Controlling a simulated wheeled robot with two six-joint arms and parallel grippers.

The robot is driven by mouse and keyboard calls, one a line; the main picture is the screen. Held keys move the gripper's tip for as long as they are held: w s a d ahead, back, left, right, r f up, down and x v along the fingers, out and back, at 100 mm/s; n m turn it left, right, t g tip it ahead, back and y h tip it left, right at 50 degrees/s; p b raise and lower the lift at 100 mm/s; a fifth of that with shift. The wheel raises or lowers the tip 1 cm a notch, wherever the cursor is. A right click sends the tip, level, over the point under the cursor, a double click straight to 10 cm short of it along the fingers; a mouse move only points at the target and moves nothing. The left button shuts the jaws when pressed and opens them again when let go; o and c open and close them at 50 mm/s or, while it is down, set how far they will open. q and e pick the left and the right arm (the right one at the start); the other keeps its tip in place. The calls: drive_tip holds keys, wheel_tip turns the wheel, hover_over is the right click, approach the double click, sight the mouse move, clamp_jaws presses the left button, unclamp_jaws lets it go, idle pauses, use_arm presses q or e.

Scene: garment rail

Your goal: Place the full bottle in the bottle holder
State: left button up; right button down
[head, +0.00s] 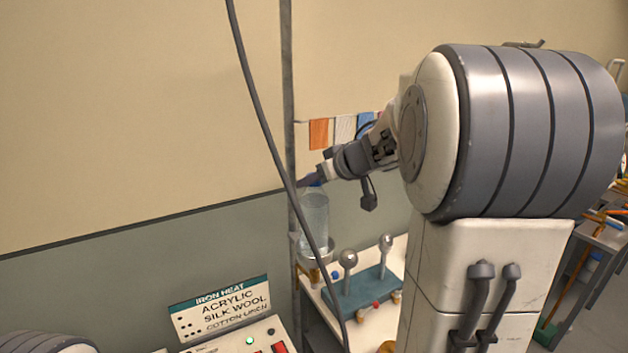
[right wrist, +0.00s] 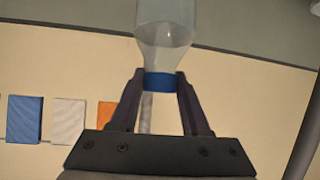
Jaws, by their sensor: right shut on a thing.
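A clear bottle (head: 314,218) with liquid in it hangs upright beside the grey pole in the head view. My right gripper (head: 308,182) is shut on its blue cap, which shows between the two fingers in the right wrist view (right wrist: 159,83). The liquid's surface shows inside the bottle's shoulder (right wrist: 165,45). The bottle holder (head: 318,257), a ring-like metal piece by the pole, is at the bottle's lower end. I cannot tell whether the bottle's base is inside it or just above it. My left gripper is out of view.
The grey pole (head: 287,90) and a dark hanging cable (head: 250,95) stand close by the bottle. A white table carries a teal board (head: 365,287) with metal ball-topped posts. An iron-heat sign (head: 222,305) is at lower left. Coloured cloth swatches (head: 319,134) hang behind.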

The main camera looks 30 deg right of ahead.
drive_tip(key=shift+c, duration=1.9)
unclamp_jaws()
drive_tip(key=shift+f, duration=0.15)
